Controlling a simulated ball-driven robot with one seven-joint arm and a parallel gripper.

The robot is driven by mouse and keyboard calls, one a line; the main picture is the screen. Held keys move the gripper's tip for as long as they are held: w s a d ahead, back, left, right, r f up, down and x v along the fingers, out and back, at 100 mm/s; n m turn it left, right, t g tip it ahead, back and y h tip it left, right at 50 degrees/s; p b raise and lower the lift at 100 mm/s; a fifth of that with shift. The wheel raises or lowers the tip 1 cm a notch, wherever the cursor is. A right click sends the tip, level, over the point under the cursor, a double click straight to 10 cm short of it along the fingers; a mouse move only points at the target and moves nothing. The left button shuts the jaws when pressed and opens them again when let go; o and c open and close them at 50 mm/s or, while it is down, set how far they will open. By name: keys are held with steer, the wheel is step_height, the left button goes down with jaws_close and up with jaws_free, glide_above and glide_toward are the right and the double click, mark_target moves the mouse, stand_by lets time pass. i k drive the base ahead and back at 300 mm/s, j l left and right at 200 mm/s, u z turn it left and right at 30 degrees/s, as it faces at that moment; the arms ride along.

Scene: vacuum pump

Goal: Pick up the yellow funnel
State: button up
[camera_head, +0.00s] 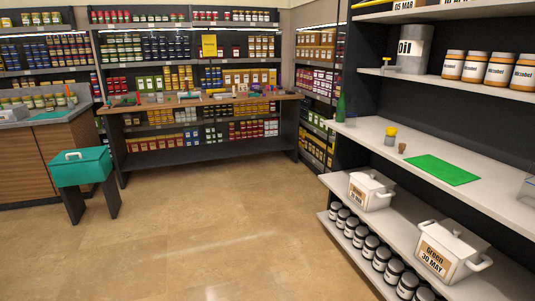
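No yellow object here is clearly a funnel. A small yellow piece (391,130) sits on top of a grey jar (390,140) on the white middle shelf at right; I cannot tell whether it is the funnel or a lid. The items on the wooden bench at the back are too small to make out. My gripper is not in view.
The right shelf unit also holds a green mat (443,170), a brown cork-like piece (402,148), a green bottle (341,107) and white lidded pots (370,190). A teal box stand (81,168) is at left, and the wooden bench (210,99) at the back. The tan floor (220,230) between is clear.

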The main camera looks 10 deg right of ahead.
mark_target(391, 132)
steer(key=i+j+z, duration=0.1)
steer(key=i, duration=1.8)
